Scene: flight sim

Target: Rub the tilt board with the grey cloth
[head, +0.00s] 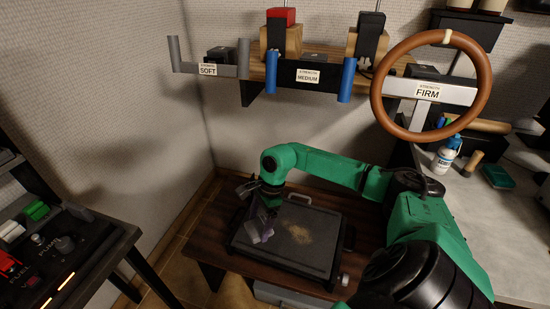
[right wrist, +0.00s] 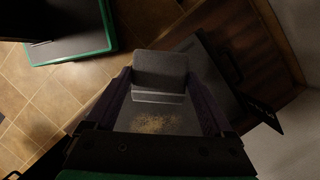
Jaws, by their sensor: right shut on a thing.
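The tilt board (head: 317,259) is a dark, flat, framed board with a metal handle, on a low brown wooden table. A tan, dusty patch (head: 302,235) marks its middle; the patch also shows in the right wrist view (right wrist: 155,124). My right gripper (head: 262,230) is over the left part of the board, pointing down. In the right wrist view, the grey cloth (right wrist: 160,70) looks like a grey block between its fingers, and the gripper is shut on it. I cannot tell whether the cloth touches the board. My left gripper is not in view.
A wall shelf carries handles labelled soft, medium and firm (head: 427,92), with a brown steering wheel (head: 484,85) in front. A grey counter (head: 495,225) with a white bottle (head: 443,160) stands at right. A dark control panel (head: 70,255) stands at left.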

